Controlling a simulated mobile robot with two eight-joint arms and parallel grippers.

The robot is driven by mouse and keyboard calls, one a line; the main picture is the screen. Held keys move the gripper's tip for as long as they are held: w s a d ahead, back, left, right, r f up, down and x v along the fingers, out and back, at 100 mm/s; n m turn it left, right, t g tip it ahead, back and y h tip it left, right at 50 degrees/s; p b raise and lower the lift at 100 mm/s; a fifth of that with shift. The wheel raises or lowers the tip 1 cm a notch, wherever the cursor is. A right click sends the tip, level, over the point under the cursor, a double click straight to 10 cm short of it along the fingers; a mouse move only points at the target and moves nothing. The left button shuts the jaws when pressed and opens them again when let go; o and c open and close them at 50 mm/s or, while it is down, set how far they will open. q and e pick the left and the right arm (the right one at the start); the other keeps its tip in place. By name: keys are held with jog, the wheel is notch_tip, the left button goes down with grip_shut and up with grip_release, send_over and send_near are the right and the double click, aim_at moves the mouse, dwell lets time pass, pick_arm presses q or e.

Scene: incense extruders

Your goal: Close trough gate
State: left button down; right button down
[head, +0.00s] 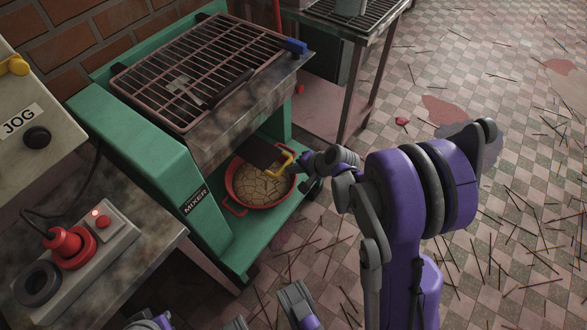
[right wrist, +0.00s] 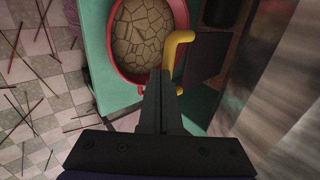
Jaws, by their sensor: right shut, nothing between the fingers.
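The trough gate (head: 262,152) is a dark plate under the front of the mixer, above a red pan. Its yellow handle (head: 287,160) sticks out at the right end; it also shows in the right wrist view (right wrist: 178,46). My right gripper (head: 303,163) is shut and empty at the handle's right side. In the right wrist view its fingertips (right wrist: 159,76) are at the handle's lower end; I cannot tell whether they touch it. My left gripper's fingers cannot be made out; only cut-off robot parts show at the bottom edge of the head view.
The red pan (head: 233,191) of cracked tan dough sits on the green mixer's (head: 150,165) lower shelf. A grate (head: 190,75) covers the mixer's top. A control box with a red button (head: 65,243) stands at left. Sticks litter the tiled floor at right.

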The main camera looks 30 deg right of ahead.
aim_at(270, 159)
jog(key=w+a, duration=0.1)
jog(key=w, duration=0.1)
jog(key=w+a, duration=0.1)
jog(key=w, duration=0.3)
jog(key=shift+w+a, duration=0.35)
jog(key=shift+a, duration=0.05)
pick_arm(q)
jog(key=shift+f, duration=0.1)
pick_arm(e)
jog(key=shift+s, duration=0.1)
